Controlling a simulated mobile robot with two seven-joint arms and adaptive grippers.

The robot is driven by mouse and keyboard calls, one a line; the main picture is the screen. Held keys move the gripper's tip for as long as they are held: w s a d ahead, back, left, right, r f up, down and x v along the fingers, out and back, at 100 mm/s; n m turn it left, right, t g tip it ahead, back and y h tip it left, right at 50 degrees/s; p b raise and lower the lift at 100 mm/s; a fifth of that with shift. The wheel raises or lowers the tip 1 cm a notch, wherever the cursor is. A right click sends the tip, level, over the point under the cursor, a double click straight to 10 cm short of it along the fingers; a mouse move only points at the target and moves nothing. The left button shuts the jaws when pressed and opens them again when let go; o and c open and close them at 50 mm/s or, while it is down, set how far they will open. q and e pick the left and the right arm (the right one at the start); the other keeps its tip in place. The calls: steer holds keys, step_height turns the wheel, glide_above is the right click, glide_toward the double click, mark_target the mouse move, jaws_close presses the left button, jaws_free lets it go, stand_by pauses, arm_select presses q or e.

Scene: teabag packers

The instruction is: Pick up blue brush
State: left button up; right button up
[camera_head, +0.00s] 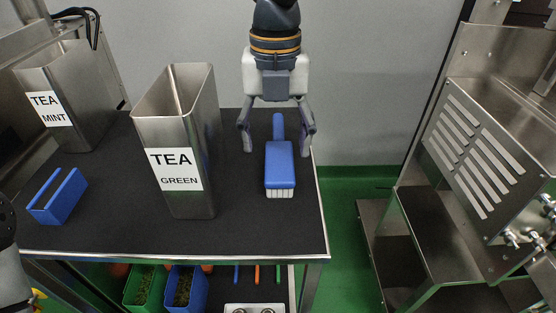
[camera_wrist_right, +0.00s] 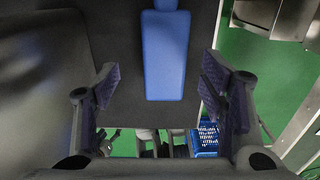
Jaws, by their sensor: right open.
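The blue brush (camera_head: 280,165) lies on the dark tabletop near its right edge, with pale bristles at the near end and its narrow handle (camera_head: 278,126) pointing away. My right gripper (camera_head: 277,147) comes from the far side and is open, one finger on each side of the brush, apart from it. In the right wrist view, the brush (camera_wrist_right: 165,58) lies between the open fingers of my right gripper (camera_wrist_right: 160,82), with a gap on both sides. The fingers' height above the table is hard to tell. My left gripper is not in view.
A steel bin labelled TEA GREEN (camera_head: 198,190) stands left of the brush. A TEA MINT bin (camera_head: 88,125) and a blue holder (camera_head: 60,198) are farther left. A steel machine (camera_head: 480,150) stands right, across green floor. Blue and green boxes sit below the table (camera_head: 240,252).

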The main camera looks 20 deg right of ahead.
mark_target(279, 156)
steer(key=f, duration=0.5)
steer(key=shift+w+d, duration=0.3)
steer(key=shift+d, duration=0.05)
steer(key=c, duration=1.4)
steer(key=shift+c, duration=0.2)
